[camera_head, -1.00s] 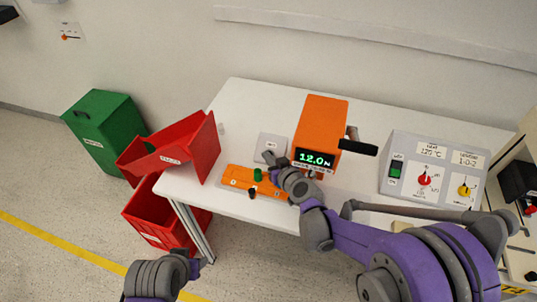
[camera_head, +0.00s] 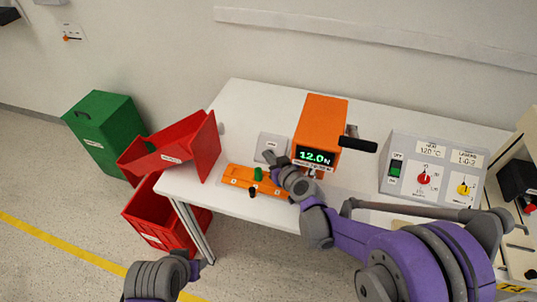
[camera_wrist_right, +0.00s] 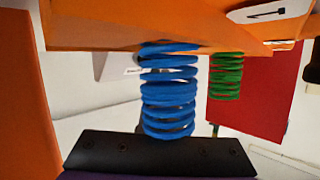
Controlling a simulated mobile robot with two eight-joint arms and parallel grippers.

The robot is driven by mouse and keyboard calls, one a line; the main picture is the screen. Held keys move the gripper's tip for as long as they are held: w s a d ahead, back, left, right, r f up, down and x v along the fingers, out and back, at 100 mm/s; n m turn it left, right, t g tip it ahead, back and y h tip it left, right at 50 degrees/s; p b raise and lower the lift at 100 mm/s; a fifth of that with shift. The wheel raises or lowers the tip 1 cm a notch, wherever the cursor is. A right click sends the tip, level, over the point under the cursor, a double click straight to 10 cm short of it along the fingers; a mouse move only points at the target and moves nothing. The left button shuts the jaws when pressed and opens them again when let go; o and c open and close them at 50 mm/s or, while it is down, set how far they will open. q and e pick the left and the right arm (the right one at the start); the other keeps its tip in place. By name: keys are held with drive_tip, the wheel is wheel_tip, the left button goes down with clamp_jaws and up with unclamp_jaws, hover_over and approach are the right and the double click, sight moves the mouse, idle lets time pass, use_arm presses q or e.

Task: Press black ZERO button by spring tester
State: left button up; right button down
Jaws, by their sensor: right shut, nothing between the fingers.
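The orange spring tester (camera_head: 321,125) stands on the white table, its display reading 12.0 N and a black handle at its right. My right gripper (camera_head: 271,158) is shut and empty, in front of the tester's left side, by a small grey plate (camera_head: 272,146). Whether it touches the plate, I cannot tell. I cannot make out a black ZERO button. An orange rack (camera_head: 232,180) holds a green spring (camera_head: 258,174) and a dark piece (camera_head: 252,192). The right wrist view shows a blue spring (camera_wrist_right: 168,95) close up. My left gripper (camera_head: 203,265) is low at the bottom edge, its fingers unclear.
A grey control box (camera_head: 400,148) with red and yellow knobs stands on the table's right. A tilted red bin (camera_head: 206,148) is at the table's left end, with another red crate (camera_head: 150,220) below. A green bin (camera_head: 103,125) stands on the floor.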

use_arm(q)
drive_tip(key=shift+s+f+b, duration=0.35)
drive_tip(key=shift+s+f, duration=0.05)
use_arm(e)
drive_tip(key=shift+s+d+f, duration=0.1)
drive_tip(key=shift+f, duration=0.6)
idle(0.3)
drive_tip(key=shift+s+r+p, duration=0.15)
drive_tip(key=shift+r+p, duration=0.15)
drive_tip(key=shift+r, duration=0.05)
drive_tip(key=shift+a+r+p, duration=0.25)
drive_tip(key=shift+r+p, duration=0.15)
drive_tip(key=shift+p, duration=0.05)
drive_tip(key=shift+s+r, duration=0.1)
drive_tip(key=shift+r, duration=0.2)
drive_tip(key=shift+s+a+r+p, duration=0.25)
drive_tip(key=shift+s+r+p, duration=0.3)
drive_tip(key=shift+s+r, duration=0.2)
use_arm(q)
drive_tip(key=shift+w+d+r, duration=0.1)
drive_tip(key=shift+w+r, duration=0.8)
drive_tip(key=shift+r, duration=0.3)
use_arm(e)
drive_tip(key=shift+w, duration=0.15)
